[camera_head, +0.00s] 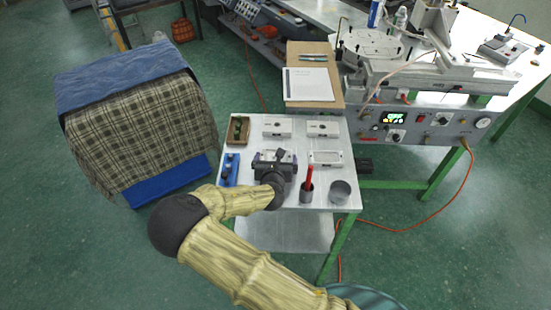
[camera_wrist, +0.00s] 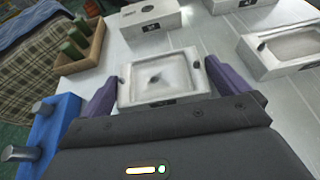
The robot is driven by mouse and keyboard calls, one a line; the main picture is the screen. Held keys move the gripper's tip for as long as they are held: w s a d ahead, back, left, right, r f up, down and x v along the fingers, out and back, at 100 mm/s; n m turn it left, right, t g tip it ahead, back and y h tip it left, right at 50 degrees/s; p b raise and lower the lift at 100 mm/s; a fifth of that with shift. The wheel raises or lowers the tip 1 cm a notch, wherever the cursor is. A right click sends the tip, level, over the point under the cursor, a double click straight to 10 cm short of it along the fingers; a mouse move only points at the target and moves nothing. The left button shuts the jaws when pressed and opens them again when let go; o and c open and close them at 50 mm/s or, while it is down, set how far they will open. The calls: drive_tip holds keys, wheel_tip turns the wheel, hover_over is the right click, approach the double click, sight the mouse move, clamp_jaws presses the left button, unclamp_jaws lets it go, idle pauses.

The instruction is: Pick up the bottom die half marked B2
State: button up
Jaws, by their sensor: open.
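A pale die half (camera_wrist: 160,78) with a shallow rectangular cavity lies on the small table, between the purple fingers of my gripper (camera_wrist: 162,78). The fingers stand at its left and right sides; contact cannot be made out. My gripper is open. In the head view my gripper (camera_head: 272,158) hides most of this die half. A similar die half with a cavity (camera_head: 326,158) lies to the right and also shows in the wrist view (camera_wrist: 290,48). Small dark labels on both are too small to read, so I cannot tell which is B2.
Two pale blocks (camera_head: 277,126) (camera_head: 323,127) lie behind. A wooden tray (camera_head: 238,130) with green pieces and a blue holder (camera_head: 229,170) are at left. A cup with a red stick (camera_head: 307,190) and a grey cup (camera_head: 340,191) stand at front right.

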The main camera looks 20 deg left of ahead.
drive_tip(key=shift+a, duration=0.1)
drive_tip(key=c, duration=0.8)
drive_tip(key=shift+o, duration=0.2)
drive_tip(key=shift+r, duration=0.1)
wheel_tip(320, 180, up, 10)
drive_tip(key=b, duration=0.1)
